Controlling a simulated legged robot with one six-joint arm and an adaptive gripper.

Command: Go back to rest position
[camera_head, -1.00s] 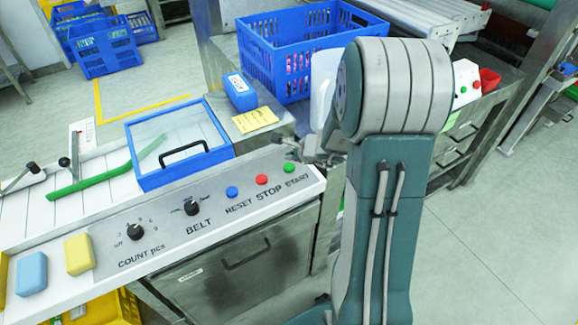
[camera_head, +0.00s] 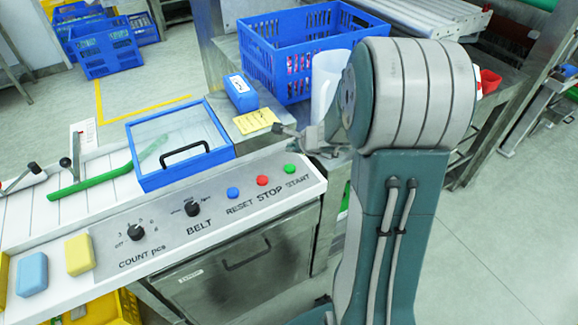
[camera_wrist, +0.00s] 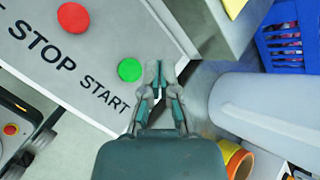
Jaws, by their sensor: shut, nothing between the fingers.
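My gripper (camera_wrist: 159,82) is shut and empty in the wrist view. Its fingertips appear beside the green START button (camera_wrist: 130,69), at the panel's edge; I cannot tell how high above the panel they are. In the head view my gripper (camera_head: 283,131) shows small, left of my large arm joint, beyond the panel's right end and near the yellow note. The control panel (camera_head: 160,240) carries the green START (camera_head: 291,169), red STOP (camera_head: 262,181) and blue RESET (camera_head: 232,193) buttons, plus two black knobs. My arm hides part of the bench behind it.
A blue crate (camera_head: 277,75) and a whitish jug (camera_head: 322,85) stand behind my gripper. A blue box (camera_head: 241,93) and a yellow note (camera_head: 255,121) lie near it. A blue-framed clear lid (camera_head: 140,180) covers part of the belt. Open floor (camera_head: 510,240) lies to the right.

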